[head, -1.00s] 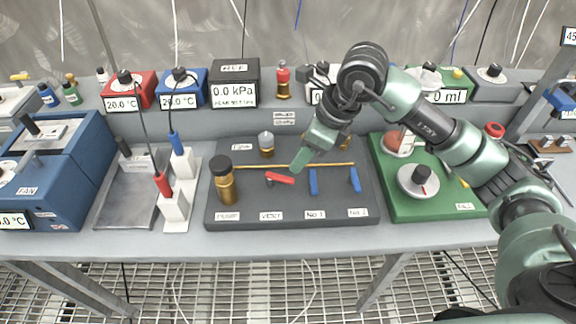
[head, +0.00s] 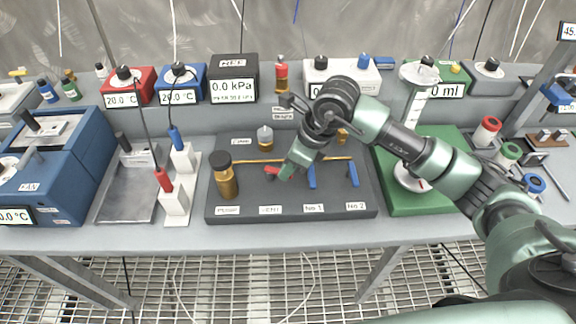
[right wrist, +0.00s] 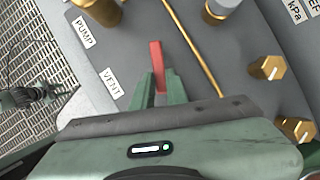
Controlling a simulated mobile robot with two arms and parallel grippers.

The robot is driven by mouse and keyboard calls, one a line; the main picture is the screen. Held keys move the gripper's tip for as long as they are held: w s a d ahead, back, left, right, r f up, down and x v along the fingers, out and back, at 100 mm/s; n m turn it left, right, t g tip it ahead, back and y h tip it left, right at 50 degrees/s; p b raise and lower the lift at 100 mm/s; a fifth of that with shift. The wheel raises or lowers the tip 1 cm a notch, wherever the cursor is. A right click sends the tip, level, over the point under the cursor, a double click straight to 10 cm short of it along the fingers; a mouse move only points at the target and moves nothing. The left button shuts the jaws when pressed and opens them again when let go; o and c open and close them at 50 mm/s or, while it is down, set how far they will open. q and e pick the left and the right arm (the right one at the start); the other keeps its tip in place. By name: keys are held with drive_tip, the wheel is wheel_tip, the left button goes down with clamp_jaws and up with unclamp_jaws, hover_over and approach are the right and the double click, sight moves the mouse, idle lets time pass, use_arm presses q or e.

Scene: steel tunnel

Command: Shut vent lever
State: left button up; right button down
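The red vent lever (head: 271,170) sits on the dark grey panel, above the VENT label (head: 270,210). My right gripper (head: 287,175) is down at the lever and hides part of it in the head view. In the right wrist view the red lever (right wrist: 156,55) sticks out beyond the green fingers of my right gripper (right wrist: 160,88). One finger lies close along each side of it, with no visible gap. The lever lies at a slant to the brass pipe (right wrist: 192,45).
On the panel (head: 240,211), a brass pump cylinder (head: 226,181) stands left of the lever and two blue levers, No 1 (head: 312,177) and No 2 (head: 353,175), stand right. A pressure display (head: 233,88) reads 0.0 kPa. A green base (head: 400,205) is further right.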

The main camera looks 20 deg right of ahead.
drive_tip(key=shift+w+d+f+n+g+y+b, duration=0.15)
drive_tip(key=shift+w+d+n+g+b, duration=0.15)
drive_tip(key=shift+n+b, duration=0.55)
drive_tip(key=shift+w+d+f+n+g+y+b, duration=0.15)
drive_tip(key=shift+w+n+b, duration=0.35)
drive_tip(key=shift+b, duration=0.55)
drive_tip(key=shift+w+r+n+g+b, duration=0.1)
drive_tip(key=shift+r+n+g+b, duration=0.15)
drive_tip(key=shift+n, duration=0.25)
drive_tip(key=shift+r+n+g+b, duration=0.1)
drive_tip(key=shift+n+b, duration=0.2)
drive_tip(key=shift+n, duration=0.15)
drive_tip(key=c, duration=1.4)
unclamp_jaws()
drive_tip(key=v, duration=0.7)
drive_tip(key=shift+d+r+b, duration=0.25)
drive_tip(key=shift+r+b, duration=0.05)
drive_tip(key=shift+r, duration=0.1)
